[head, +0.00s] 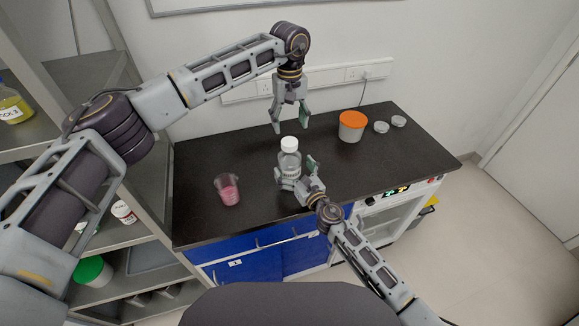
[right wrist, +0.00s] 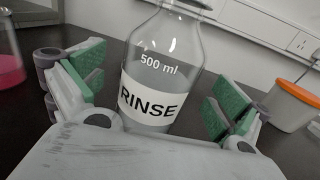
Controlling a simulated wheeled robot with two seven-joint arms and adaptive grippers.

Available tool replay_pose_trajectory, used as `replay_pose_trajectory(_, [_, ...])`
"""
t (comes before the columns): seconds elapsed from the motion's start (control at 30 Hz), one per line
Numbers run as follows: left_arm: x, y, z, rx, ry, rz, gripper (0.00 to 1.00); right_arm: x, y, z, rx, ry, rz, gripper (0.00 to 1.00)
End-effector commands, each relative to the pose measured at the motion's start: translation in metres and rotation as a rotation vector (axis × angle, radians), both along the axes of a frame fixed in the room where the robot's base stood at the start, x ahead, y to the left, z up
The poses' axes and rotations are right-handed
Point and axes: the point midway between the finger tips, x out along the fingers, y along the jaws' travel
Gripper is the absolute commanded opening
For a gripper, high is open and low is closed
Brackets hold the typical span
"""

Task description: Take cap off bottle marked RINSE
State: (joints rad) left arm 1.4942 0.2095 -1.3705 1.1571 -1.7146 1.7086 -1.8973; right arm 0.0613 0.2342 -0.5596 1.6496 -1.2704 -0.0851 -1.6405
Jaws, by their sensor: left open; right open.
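The clear bottle (head: 289,162) stands upright on the black bench with a white cap (head: 289,144) on its top. In the right wrist view the bottle (right wrist: 160,85) shows a white label reading RINSE; its cap is out of that frame. My right gripper (head: 296,172) is open, with its green-padded fingers on either side of the bottle's lower body; in the right wrist view gaps show between the fingers (right wrist: 155,95) and the glass. My left gripper (head: 290,122) is open and empty, pointing down above and just behind the cap.
A beaker with pink liquid (head: 228,190) stands left of the bottle. A tub with an orange lid (head: 352,125) and two small clear dishes (head: 390,124) stand at the back right. A shelf rack (head: 150,215) is at the left. The bench's right side is clear.

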Motion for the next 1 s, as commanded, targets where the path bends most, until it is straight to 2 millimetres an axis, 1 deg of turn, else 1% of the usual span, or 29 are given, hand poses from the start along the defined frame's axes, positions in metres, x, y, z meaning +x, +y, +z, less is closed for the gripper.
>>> replay_pose_trajectory(0.03, [0.0,0.0,0.0,0.0,0.0,0.0,0.64,0.005,0.002,0.001,0.0,-0.001,-0.001,1.0])
replay_pose_trajectory(0.23, [0.0,0.0,0.0,0.0,0.0,0.0,0.64,0.017,0.008,0.001,0.0,-0.001,-0.001,1.0])
replay_pose_trajectory(0.67, [0.0,0.0,0.0,0.0,0.0,0.0,0.64,0.02,0.01,0.0,0.0,0.0,0.0,1.0])
replay_pose_trajectory(0.77, [0.0,0.0,0.0,0.0,0.0,0.0,0.64,0.02,0.01,0.0,0.0,0.0,0.0,0.88])
replay_pose_trajectory(1.0, [0.0,0.0,0.0,0.0,0.0,0.0,0.64,0.02,0.01,0.0,0.0,0.0,0.0,0.58])
